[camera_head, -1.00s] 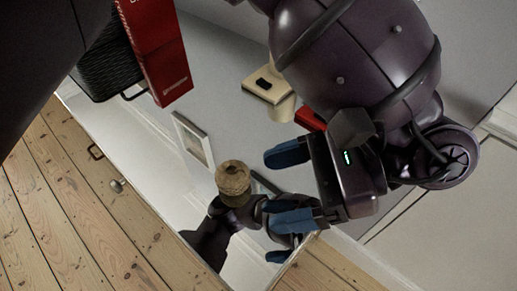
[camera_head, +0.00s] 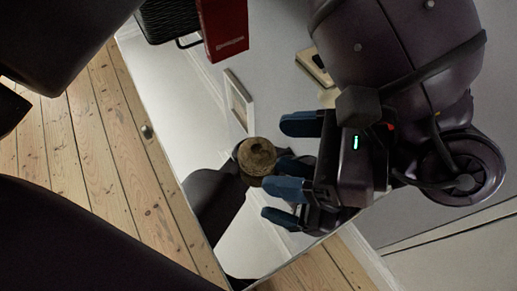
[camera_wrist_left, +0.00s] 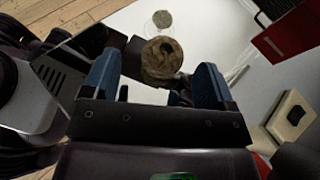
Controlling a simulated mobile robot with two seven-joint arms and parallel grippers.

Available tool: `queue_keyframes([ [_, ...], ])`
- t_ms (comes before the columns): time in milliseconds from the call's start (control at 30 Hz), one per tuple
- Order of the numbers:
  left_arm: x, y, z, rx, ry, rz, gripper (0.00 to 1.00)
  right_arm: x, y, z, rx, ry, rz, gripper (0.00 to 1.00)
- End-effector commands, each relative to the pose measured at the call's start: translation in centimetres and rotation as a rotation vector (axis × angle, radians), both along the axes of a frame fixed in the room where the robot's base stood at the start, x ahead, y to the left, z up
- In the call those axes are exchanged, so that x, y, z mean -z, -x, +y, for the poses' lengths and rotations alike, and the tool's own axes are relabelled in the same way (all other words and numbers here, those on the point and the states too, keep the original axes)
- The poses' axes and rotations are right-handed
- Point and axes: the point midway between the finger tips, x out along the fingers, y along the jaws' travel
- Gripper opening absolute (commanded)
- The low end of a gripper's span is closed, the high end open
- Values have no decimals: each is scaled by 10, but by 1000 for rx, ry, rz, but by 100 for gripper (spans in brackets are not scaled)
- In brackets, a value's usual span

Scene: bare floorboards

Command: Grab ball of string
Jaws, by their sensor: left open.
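The ball of string (camera_head: 256,156) is a brown, round ball on the glossy surface, close to the surface's edge above the floorboards. My left gripper (camera_head: 283,155) has blue fingertips and is open and empty. In the head view its fingertips point at the ball from the right, very near it. In the left wrist view the ball (camera_wrist_left: 162,60) shows between the two open fingers (camera_wrist_left: 157,76), just ahead of them; I cannot tell whether they touch it. A second round shape beyond it looks like its reflection.
A red box (camera_head: 223,30) stands by a black basket (camera_head: 168,20) at the top. A framed white piece (camera_head: 238,100) and a cream object (camera_head: 314,68) with a dark top are near the gripper. Bare floorboards (camera_head: 110,150) lie left of the surface.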

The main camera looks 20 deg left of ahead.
Motion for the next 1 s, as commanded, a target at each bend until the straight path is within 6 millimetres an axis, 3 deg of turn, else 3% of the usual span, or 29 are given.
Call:
queue_keyframes([
  [300,18,0,38,-2,-1,6,79,3,1,-2,13,-21,-36,68],
  [667,18,2,44,0,-1,-1,78,1,-1,-3,14,-23,-51,68],
  [1000,18,1,44,-1,-1,1,26,1,0,-3,15,-22,-49,68],
])
